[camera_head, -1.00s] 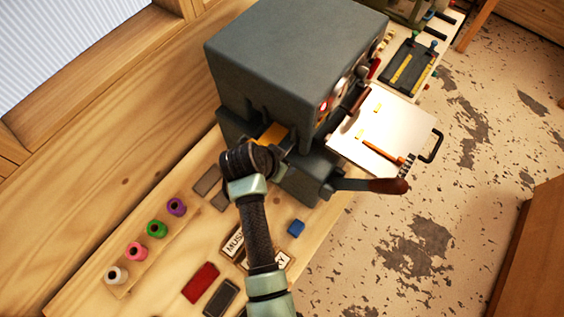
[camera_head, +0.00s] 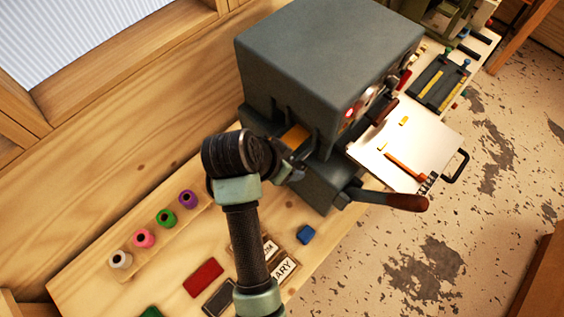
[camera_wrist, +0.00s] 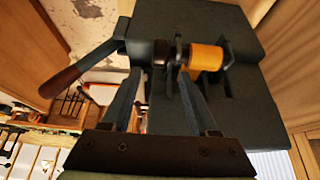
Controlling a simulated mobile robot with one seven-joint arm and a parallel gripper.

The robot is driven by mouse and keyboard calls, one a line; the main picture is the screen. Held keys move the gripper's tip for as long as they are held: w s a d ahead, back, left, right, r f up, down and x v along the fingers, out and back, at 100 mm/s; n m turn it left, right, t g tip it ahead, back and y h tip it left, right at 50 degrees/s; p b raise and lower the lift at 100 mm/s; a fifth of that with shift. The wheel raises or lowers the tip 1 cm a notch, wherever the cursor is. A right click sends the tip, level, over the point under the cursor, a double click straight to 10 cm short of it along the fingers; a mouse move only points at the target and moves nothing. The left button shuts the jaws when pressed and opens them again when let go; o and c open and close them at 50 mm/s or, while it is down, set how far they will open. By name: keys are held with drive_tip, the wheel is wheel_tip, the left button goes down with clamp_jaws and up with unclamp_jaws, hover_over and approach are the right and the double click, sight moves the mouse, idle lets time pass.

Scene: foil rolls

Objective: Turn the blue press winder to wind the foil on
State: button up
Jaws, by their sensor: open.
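The blue-grey press (camera_head: 330,60) stands on the bench, and its dark body also shows in the wrist view (camera_wrist: 240,100). A gold foil roll (camera_head: 295,137) sits in its side, larger in the wrist view (camera_wrist: 207,57). At the end of the roll's mount is a small dark knob (camera_wrist: 160,52), which seems to be the winder. My gripper (camera_wrist: 160,73) is open, its two fingers pointing at the knob, one to each side in the picture. Whether they touch it I cannot tell. In the head view my gripper (camera_head: 292,168) is beside the press, and my arm partly hides it.
A lever with a brown handle (camera_head: 405,202) juts from the press's front, below a white plate (camera_head: 385,150). Spare foil rolls, white (camera_head: 120,260), pink, green and purple, stand on a rack at left.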

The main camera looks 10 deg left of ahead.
drive_tip(key=v, duration=0.3)
drive_tip(key=shift+s+r, duration=0.1)
drive_tip(key=shift+r, duration=0.15)
drive_tip(key=shift+o, duration=0.2)
